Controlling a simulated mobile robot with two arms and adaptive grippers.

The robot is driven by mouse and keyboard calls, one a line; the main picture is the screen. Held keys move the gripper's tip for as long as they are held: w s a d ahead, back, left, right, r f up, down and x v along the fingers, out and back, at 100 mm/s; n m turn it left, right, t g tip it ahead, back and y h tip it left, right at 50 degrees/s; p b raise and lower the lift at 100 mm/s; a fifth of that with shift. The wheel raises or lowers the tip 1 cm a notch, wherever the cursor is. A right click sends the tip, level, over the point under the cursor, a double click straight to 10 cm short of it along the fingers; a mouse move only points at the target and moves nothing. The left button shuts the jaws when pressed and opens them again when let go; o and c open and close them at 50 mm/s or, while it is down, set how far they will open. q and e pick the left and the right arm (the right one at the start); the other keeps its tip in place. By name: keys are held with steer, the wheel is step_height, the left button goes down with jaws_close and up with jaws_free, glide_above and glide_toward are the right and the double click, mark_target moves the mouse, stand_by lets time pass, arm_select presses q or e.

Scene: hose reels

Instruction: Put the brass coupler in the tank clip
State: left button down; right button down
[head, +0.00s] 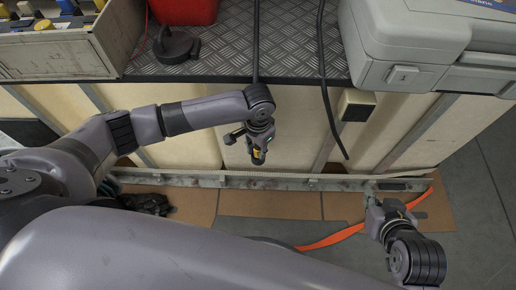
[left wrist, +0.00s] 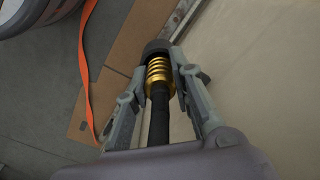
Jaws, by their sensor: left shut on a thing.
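The brass coupler (left wrist: 160,72) is a ribbed gold fitting on the end of a black hose (left wrist: 159,118), with a dark collar at its far end. My left gripper (left wrist: 160,62) is shut around it, one finger on each side. In the head view, my left gripper (head: 256,146) hangs in front of the beige panels below the worktop, with the coupler (head: 257,155) pointing down. My right gripper (head: 371,197) is low at the right, near the metal rail; its fingers are too small to judge. I cannot make out a tank clip in either view.
A checker-plate worktop (head: 290,35) carries a grey case (head: 405,40), a red container (head: 183,10) and a bin (head: 60,55). Another black hose (head: 323,75) hangs over its edge. A metal rail (head: 280,182) and orange strap (head: 330,239) lie low. A small black-faced box (head: 356,105) is on the panels.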

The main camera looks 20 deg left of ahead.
arm_select(q)
steer(key=shift+f, duration=0.1)
arm_select(e)
steer(key=shift+s, duration=0.15)
arm_select(q)
steer(key=c, duration=1.4)
jaws_free()
arm_select(e)
steer(key=shift+f, duration=0.1)
arm_select(q)
steer(key=shift+r, duration=0.3)
step_height(320, 180, up, 5)
steer(key=shift+f+p, duration=0.1)
steer(key=shift+p, duration=1)
step_height(320, 180, up, 5)
steer(key=shift+r+p, duration=0.15)
steer(key=shift+p, duration=0.85)
steer(key=shift+r, duration=0.8)
arm_select(e)
steer(key=s+d+f+g+h, duration=0.1)
steer(key=s+d+f+g, duration=0.1)
steer(key=s+g, duration=0.3)
steer(key=shift+s+d+f, duration=0.3)
steer(key=shift+s+f, duration=0.5)
steer(key=shift+s, duration=0.55)
